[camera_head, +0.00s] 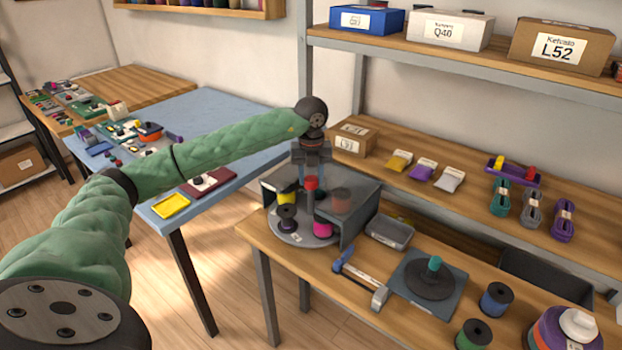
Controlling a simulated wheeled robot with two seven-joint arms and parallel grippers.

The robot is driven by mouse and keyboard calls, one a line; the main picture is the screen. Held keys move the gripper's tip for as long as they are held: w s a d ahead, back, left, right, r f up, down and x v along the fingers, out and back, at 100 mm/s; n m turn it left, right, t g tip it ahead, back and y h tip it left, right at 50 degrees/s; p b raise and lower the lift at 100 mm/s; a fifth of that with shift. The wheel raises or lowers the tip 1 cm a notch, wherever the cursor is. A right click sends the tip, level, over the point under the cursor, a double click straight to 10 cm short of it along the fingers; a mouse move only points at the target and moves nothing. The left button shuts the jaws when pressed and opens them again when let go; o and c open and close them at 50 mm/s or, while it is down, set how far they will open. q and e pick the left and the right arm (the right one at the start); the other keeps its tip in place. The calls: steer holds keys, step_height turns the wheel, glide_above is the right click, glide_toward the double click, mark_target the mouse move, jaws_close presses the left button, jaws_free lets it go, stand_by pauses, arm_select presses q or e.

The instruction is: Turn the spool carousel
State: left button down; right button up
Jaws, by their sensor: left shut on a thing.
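The spool carousel (303,240) is a round grey disc on the wooden table, partly under a grey open-fronted housing (358,232). Several spools stand on the disc: a dark one (288,219) at the front, a yellow one behind it, a magenta one (323,229) at the right and a reddish one farther back. My left gripper (311,180) points down over the carousel's middle, shut on a red knob (310,184) at the top of its central post. The fingertips hide part of the knob. My right gripper is not in view.
A blue-handled clamp (360,278) and a dark spindle on a square plate (430,278) lie to the right. A blue spool (496,299) and a green spool (474,334) stand nearer the front. A shelf with boxes is above.

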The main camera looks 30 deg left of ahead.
arm_select(q)
steer(key=shift+n+b, duration=0.3)
steer(key=shift+n, duration=0.6)
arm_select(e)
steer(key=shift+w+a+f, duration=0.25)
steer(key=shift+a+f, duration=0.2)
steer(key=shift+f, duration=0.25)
arm_select(q)
steer(key=shift+r, duration=0.1)
steer(key=shift+n, duration=0.3)
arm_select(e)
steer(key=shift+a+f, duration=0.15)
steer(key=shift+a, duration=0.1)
arm_select(q)
steer(key=c, duration=1)
jaws_free()
steer(key=shift+o, duration=0.5)
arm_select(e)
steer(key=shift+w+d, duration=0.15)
